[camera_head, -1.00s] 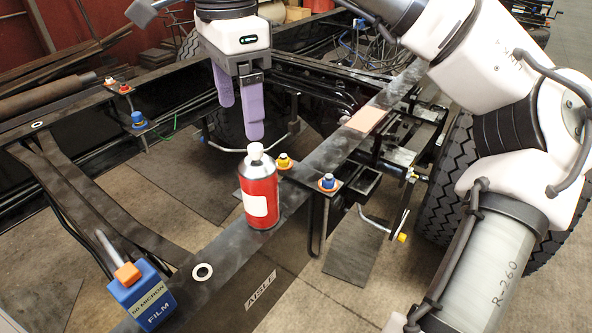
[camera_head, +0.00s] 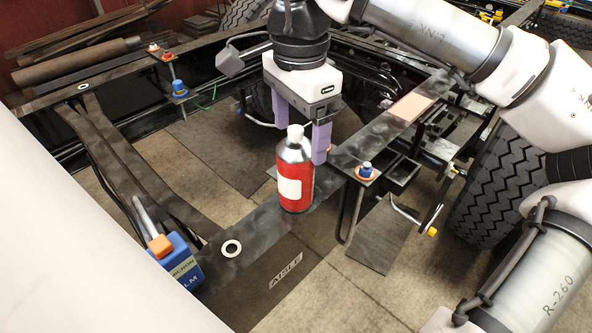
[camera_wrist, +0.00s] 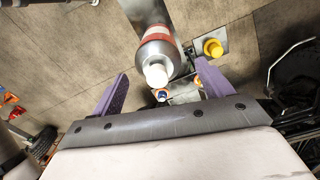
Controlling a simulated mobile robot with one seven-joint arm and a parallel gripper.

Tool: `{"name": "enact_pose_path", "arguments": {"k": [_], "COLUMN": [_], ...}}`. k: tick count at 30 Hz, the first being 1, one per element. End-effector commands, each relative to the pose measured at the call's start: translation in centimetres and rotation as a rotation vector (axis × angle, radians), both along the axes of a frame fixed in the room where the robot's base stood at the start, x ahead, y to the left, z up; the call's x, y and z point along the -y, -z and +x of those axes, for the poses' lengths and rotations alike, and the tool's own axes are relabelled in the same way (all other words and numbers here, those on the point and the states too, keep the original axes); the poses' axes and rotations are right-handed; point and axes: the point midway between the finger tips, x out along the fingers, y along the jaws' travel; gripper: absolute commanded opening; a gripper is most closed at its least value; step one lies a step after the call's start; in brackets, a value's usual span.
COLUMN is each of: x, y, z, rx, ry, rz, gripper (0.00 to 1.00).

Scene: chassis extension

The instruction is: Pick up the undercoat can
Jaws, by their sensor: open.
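The undercoat can (camera_head: 295,182) is red with a grey shoulder, a white cap and a pale label. It stands upright on the dark chassis rail. My gripper (camera_head: 300,150) is open, with purple fingers pointing down just behind the can; the can's top overlaps the gap between them in the head view. In the wrist view the can (camera_wrist: 157,52) lies ahead of the open fingers (camera_wrist: 165,90), its white cap roughly centred between them. Neither finger visibly touches the can.
A blue film box (camera_head: 178,262) with an orange-capped tool sits on the rail at left. A blue-topped fitting (camera_head: 366,171) is right of the can, and a yellow-topped fitting (camera_wrist: 213,48) shows in the wrist view. A tan pad (camera_head: 411,106) lies farther along the rail.

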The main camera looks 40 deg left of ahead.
Motion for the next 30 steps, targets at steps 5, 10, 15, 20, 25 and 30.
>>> {"name": "enact_pose_path", "arguments": {"k": [5,10,15,20,25,30], "x": [0.0,0.1,0.0,0.0,0.0,0.0], "y": [2.3,4.5,5.0,5.0,5.0,4.9], "z": [-0.4,-0.4,-0.4,-0.4,-0.4,-0.4], "rx": [-0.003,-0.001,0.000,0.000,0.000,0.000], "ry": [-0.001,0.000,0.001,0.001,0.001,0.001], "rz": [-0.001,-0.002,0.000,0.000,0.000,0.000], "gripper": [0.79,0.79,0.79,0.73,0.51,0.29]}}
